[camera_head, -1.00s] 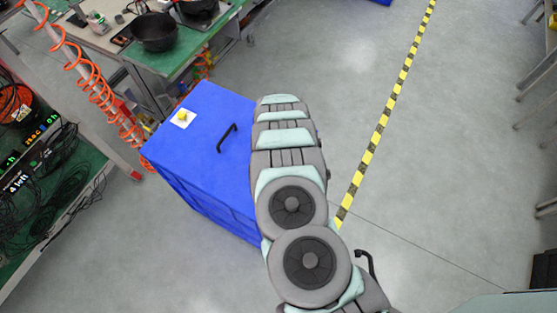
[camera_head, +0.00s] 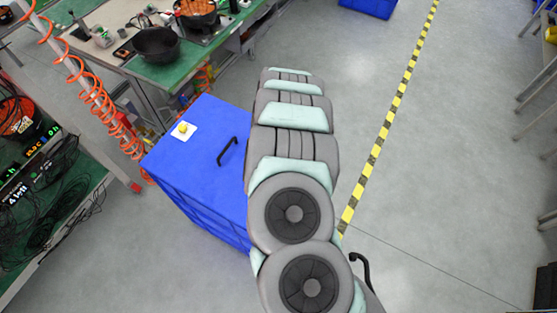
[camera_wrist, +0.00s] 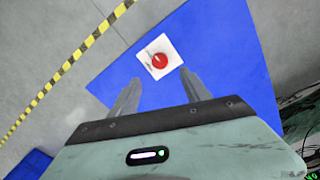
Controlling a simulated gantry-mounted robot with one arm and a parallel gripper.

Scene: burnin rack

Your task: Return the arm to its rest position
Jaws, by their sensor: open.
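My arm (camera_head: 292,140) stretches up the middle of the head view, partly covering the right side of a blue box (camera_head: 190,145). My gripper is hidden in the head view. In the wrist view my gripper (camera_wrist: 160,77) is open with nothing between its fingers. Beyond the fingertips lies a blue surface (camera_wrist: 220,50) with a white square plate (camera_wrist: 146,50) and a red round knob (camera_wrist: 160,61) on it. The head view shows a yellow knob (camera_head: 184,128) on a white plate on the blue box; I cannot tell if these are the same box.
A green bench (camera_head: 110,45) with a black pan (camera_head: 155,45) stands at the upper left. An orange coiled hose (camera_head: 92,85) hangs beside it. A rack (camera_head: 95,170) with cables is at the left edge. Yellow-black floor tape (camera_head: 385,130) crosses open grey floor at right.

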